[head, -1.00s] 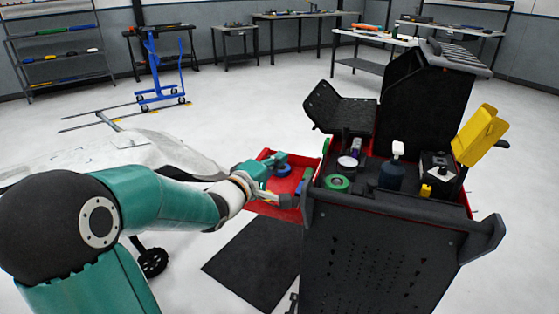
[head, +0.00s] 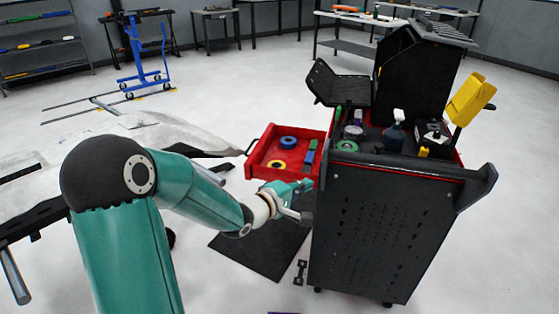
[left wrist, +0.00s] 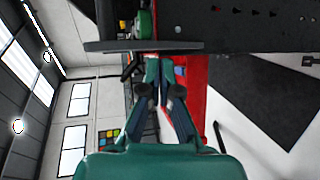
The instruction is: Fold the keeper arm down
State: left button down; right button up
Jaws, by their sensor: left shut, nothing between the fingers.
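My left gripper (head: 306,196) is shut and empty. In the head view it is beside the left side of the black tool cart (head: 385,220), in front of the open red drawer (head: 262,176). In the left wrist view the fingers (left wrist: 165,62) come together in front of the red drawer side (left wrist: 194,100), below a dark horizontal edge. I cannot tell for sure which part is the keeper arm. A yellow flap (head: 470,97) stands tilted up at the cart's right side. My right gripper is not in view.
A dark mat (head: 255,248) lies on the floor. A pale panel (head: 110,150) is at the left.

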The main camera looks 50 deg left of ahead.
pick_arm(q)
jog(key=s+d+f+m+g+h, duration=0.2)
jog(key=d+f+m+g+h, duration=0.4)
jog(key=d+f, duration=1.7)
jog(key=s+d+f+m+g, duration=0.4)
jog(key=s+f+m, duration=0.1)
jog(key=s, duration=0.3)
jog(key=s+d+f+m+g, duration=0.4)
jog(key=s+f+m, duration=0.2)
jog(key=s+f, duration=0.1)
jog(key=shift+s+m+g, duration=0.3)
jog(key=shift+s, duration=0.55)
jog(key=shift+s, duration=0.1)
